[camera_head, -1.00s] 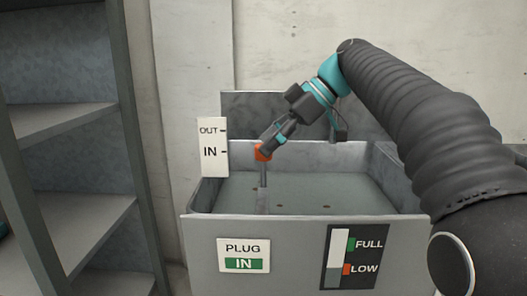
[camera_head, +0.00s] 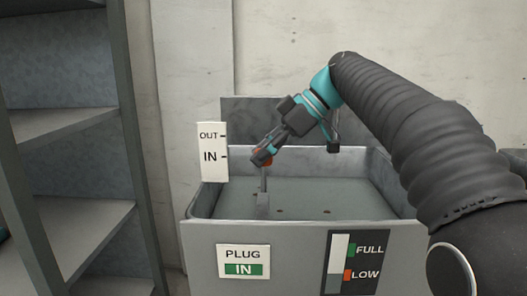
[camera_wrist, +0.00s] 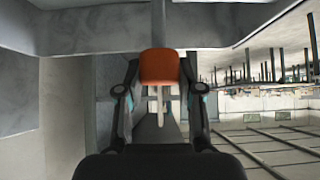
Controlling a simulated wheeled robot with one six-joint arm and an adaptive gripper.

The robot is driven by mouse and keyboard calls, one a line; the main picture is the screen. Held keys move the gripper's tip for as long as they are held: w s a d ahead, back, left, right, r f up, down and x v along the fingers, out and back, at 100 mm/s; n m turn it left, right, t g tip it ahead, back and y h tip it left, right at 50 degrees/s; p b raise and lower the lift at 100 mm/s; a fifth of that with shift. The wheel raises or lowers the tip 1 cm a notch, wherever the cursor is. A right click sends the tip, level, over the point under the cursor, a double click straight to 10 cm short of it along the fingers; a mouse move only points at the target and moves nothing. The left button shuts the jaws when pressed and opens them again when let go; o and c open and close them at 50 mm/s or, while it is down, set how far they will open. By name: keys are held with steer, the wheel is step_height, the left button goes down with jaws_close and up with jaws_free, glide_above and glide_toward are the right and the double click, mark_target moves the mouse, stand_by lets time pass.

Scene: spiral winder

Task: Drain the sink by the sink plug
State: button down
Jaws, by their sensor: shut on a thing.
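The sink (camera_head: 300,240) is a grey metal basin with water low inside it. The plug has an orange knob (camera_head: 266,161) on a thin upright grey stem (camera_head: 263,182) at the sink's left side; the knob also shows in the wrist view (camera_wrist: 159,66). My gripper (camera_head: 262,157) is shut on the orange knob, with its fingers partly covering it in the head view. The stem's foot in the basin is hard to make out.
A FULL/LOW level gauge (camera_head: 354,262) is on the sink front. Grey shelves (camera_head: 75,210) stand at the far left. A concrete wall is behind.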

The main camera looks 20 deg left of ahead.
steer(key=shift+r+p, duration=1.65)
steer(key=shift+r, duration=0.35)
steer(key=shift+f, duration=0.1)
steer(key=c, duration=0.7)
jaws_free()
steer(key=v, duration=1.2)
steer(key=shift+s, duration=0.1)
